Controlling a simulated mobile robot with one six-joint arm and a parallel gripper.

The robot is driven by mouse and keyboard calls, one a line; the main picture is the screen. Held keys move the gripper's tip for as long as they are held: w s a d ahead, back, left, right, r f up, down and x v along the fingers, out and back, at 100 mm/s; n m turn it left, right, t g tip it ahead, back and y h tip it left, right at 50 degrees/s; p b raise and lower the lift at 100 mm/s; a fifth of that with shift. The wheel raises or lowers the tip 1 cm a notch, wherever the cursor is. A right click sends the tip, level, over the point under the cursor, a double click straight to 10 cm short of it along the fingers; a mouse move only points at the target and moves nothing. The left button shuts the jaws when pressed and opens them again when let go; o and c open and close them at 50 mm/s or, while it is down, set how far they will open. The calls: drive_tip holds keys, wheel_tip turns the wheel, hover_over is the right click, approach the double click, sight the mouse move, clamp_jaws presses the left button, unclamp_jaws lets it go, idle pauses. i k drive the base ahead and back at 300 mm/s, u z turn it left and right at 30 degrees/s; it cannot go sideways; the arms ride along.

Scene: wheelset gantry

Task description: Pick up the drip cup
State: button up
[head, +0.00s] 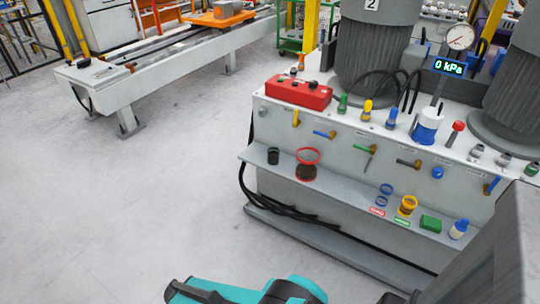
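A small black cup (273,156), which looks like the drip cup, stands upright at the left end of the narrow grey shelf (340,189) on the front of the white machine base. It appears clear of the things beside it. Its inside is too small to make out. Teal and black parts of my own body show at the bottom edge, well below the shelf. I see no gripper fingers in this view.
Right of the cup are a red ring (308,155) and a dark red round piece (306,173). Further right are blue rings (385,190), a yellow piece (407,205), a green block (431,223) and a blue-capped bottle (458,229). Valve handles project above. Black cables (285,215) hang below. Left floor is clear.

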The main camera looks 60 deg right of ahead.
sight(272, 153)
drive_tip(key=i, duration=0.9)
drive_tip(key=z, duration=0.05)
